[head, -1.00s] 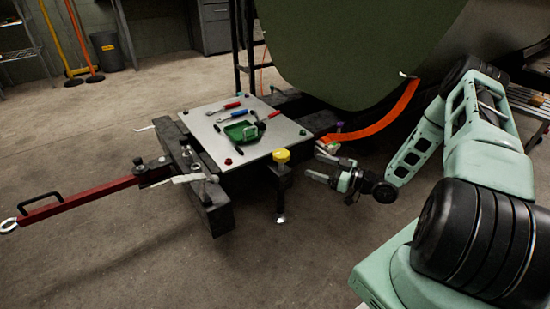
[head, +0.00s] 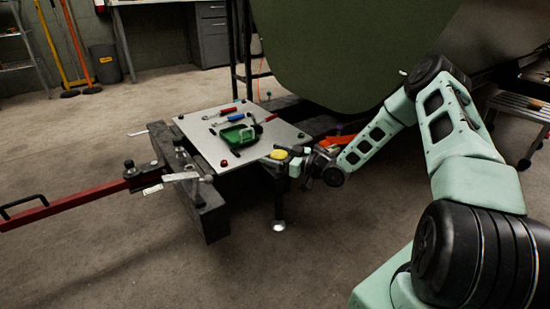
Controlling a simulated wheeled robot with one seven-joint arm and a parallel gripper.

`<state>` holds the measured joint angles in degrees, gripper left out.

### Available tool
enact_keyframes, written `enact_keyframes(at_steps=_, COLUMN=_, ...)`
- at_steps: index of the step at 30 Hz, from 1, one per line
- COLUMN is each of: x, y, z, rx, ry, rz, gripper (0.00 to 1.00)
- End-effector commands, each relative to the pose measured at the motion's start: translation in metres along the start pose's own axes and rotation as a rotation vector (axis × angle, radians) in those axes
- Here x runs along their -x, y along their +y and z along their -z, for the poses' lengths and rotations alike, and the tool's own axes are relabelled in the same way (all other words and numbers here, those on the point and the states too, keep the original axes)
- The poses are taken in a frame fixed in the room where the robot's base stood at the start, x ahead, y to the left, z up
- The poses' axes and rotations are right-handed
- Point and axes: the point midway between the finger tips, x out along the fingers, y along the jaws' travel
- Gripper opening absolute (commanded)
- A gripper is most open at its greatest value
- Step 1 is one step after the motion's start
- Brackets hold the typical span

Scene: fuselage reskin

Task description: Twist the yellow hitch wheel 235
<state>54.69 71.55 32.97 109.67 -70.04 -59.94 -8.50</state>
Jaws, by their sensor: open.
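The yellow hitch wheel (head: 279,155) is a small round knob on top of a dark upright post at the near right corner of a grey metal plate. My gripper (head: 290,160) comes in from the right, level with the wheel and right beside it. Its jaws are open. One finger appears to overlap the wheel's right edge; I cannot tell whether it touches. The far finger is partly hidden.
The grey plate (head: 192,124) carries a green tray (head: 236,135) and several hand tools. A red tow bar (head: 75,206) extends left. The large green fuselage panel (head: 330,50) stands behind. Floor in front is clear.

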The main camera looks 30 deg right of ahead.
Motion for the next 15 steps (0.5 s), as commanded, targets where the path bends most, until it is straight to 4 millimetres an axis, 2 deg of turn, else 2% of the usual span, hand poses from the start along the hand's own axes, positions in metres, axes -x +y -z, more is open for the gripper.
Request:
enact_keyframes(at_steps=5, x=-0.0002, y=0.0001, z=0.0004, rx=0.0, ry=0.0, rz=0.0, gripper=0.73)
enact_keyframes(at_steps=6, x=-0.0001, y=0.0001, z=0.0004, rx=0.0, ry=0.0, rz=0.0, gripper=0.71)
enact_keyframes(at_steps=9, x=0.0, y=0.0, z=0.0003, rx=0.0, ry=0.0, rz=0.0, gripper=0.43)
enact_keyframes(at_steps=11, x=0.0, y=0.0, z=0.0003, rx=0.0, ry=0.0, rz=0.0, gripper=0.29)
enact_keyframes(at_steps=15, x=0.0001, y=-0.0001, z=0.0003, rx=0.0, ry=0.0, rz=-0.001, gripper=0.29)
